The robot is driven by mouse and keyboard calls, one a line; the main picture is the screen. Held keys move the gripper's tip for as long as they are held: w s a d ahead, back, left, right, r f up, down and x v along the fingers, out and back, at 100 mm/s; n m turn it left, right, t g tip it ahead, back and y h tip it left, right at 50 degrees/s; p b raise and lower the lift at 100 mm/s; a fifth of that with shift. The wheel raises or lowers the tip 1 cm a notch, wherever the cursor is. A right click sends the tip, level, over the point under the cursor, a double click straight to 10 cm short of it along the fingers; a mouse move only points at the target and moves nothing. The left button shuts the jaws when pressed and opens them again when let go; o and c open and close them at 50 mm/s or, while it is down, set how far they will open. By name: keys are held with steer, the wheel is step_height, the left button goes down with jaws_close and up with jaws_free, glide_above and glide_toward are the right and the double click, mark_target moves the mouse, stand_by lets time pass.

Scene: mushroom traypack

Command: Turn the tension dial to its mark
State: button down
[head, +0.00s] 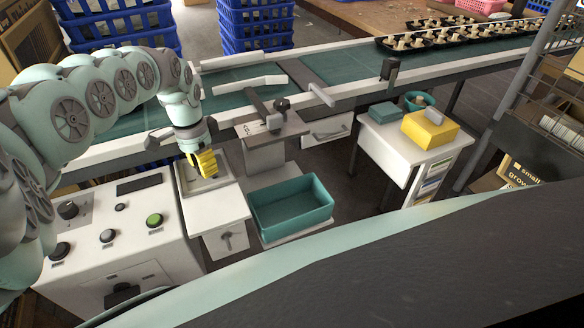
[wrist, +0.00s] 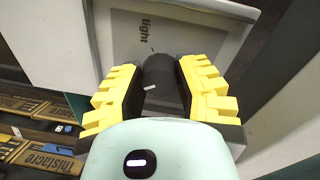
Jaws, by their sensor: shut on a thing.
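The black tension dial (wrist: 162,80) stands between the yellow fingers of my gripper (wrist: 158,68) in the wrist view. My gripper is shut on it. A short white line shows on the dial, on its left part. The grey panel (wrist: 190,38) behind it bears the word "tight" and a small dark tick just above the dial. In the head view my gripper (head: 203,165) reaches down to the top of a white cabinet (head: 219,212). The dial is hidden there behind the fingers.
A white control box (head: 120,246) with knobs and a green button stands left of the cabinet. A teal bin (head: 291,206) sits to the right. The conveyor (head: 225,103) runs behind. A side table (head: 385,150) holds a yellow box (head: 429,130).

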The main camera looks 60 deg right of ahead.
steer(key=shift+w+a, duration=0.1)
steer(key=c, duration=0.6)
jaws_free()
steer(key=r, duration=1.2)
steer(key=shift+w, duration=0.35)
steer(key=shift+o, duration=0.2)
